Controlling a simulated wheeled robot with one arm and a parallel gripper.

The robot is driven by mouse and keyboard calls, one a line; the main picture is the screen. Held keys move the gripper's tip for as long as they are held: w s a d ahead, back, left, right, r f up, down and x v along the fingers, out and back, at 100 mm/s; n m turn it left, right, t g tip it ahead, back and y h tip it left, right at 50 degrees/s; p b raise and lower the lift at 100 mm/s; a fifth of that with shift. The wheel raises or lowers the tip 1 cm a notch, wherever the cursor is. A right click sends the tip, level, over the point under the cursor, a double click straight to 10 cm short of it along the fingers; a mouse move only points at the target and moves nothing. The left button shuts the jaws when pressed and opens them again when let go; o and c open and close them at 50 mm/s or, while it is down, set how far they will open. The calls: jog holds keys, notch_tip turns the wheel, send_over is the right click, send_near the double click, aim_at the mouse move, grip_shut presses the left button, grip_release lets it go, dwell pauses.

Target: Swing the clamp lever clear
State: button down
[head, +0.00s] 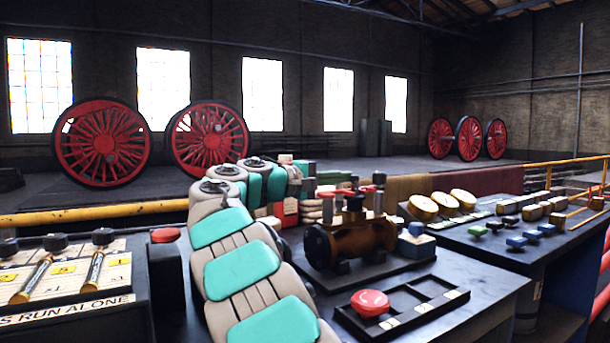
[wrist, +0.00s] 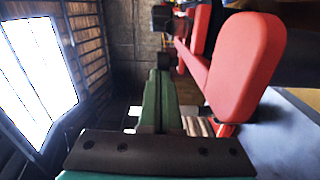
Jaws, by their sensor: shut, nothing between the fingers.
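A brass valve body (head: 350,240) with dark end flanges stands on a dark plate on the bench, right of my arm. Red handle parts (head: 340,193) sit on top of it; I take them for the clamp lever. In the wrist view a large red lever (wrist: 247,65) with a rounded paddle end fills the upper right. My green gripper (wrist: 160,78) is shut and empty, beside this lever on its left; contact cannot be told.
A black compartment tray (head: 405,312) holds a red round knob (head: 370,303) in front of the valve. Brass gauges (head: 440,203) lie farther right. A lever box (head: 70,285) stands at left.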

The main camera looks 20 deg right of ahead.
jog(key=shift+r, duration=0.1)
dwell(0.5)
jog(key=s+a+r+b, duration=0.1)
jog(key=s+a+r, duration=0.1)
jog(key=s, duration=0.5)
jog(key=s+a+r+b, duration=0.1)
jog(key=s+a+r, duration=0.1)
jog(key=s, duration=0.6)
jog(key=shift+a+r, duration=0.4)
jog(key=shift+a, duration=0.45)
